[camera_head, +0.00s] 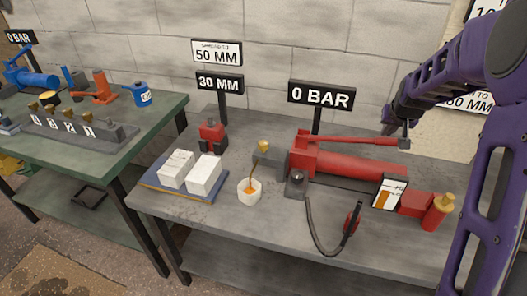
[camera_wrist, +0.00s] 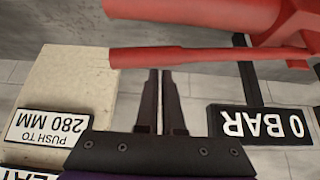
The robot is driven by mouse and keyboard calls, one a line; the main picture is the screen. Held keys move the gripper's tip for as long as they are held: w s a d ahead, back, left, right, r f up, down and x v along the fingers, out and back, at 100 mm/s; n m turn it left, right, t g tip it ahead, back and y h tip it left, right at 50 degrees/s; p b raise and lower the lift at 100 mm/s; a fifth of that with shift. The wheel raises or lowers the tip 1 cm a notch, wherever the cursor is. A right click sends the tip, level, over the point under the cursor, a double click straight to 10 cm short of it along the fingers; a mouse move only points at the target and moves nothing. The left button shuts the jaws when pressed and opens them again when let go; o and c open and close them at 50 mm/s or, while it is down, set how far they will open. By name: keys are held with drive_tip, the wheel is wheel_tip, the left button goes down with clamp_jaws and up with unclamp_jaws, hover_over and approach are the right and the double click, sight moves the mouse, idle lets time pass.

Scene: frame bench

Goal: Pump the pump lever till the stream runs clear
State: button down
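The red pump (camera_head: 345,165) lies on the grey bench, with its red lever (camera_head: 350,140) nearly level above the cylinder. The lever (camera_wrist: 210,55) also crosses the wrist view. An orange-brown stream (camera_head: 251,182) runs from the dark spout block, under a gold knob (camera_head: 264,146), into a white cup (camera_head: 249,192). My gripper (camera_head: 391,128) is by the lever's free right end. In the wrist view, its fingers (camera_wrist: 160,74) are together with only a thin gap, empty, tips next to the lever. I cannot tell whether they touch it.
A "0 BAR" sign (camera_head: 321,96) stands behind the pump. A gauge card (camera_head: 389,194), black hose (camera_head: 313,227) and red handle (camera_head: 352,218) are in front. White blocks on a tray (camera_head: 150,184) and a red jack (camera_head: 212,137) stand left. A green bench (camera_head: 60,150) is further left.

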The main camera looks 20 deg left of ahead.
sight(384, 141)
wheel_tip(384, 141, down, 4)
drive_tip(key=shift+a+r+b, duration=0.1)
drive_tip(key=shift+a+b, duration=0.05)
drive_tip(key=shift+b, duration=0.2)
drive_tip(key=shift+r+p, duration=2.55)
drive_tip(key=shift+r, duration=1.75)
wheel_tip(384, 141, up, 5)
drive_tip(key=p, duration=0.3)
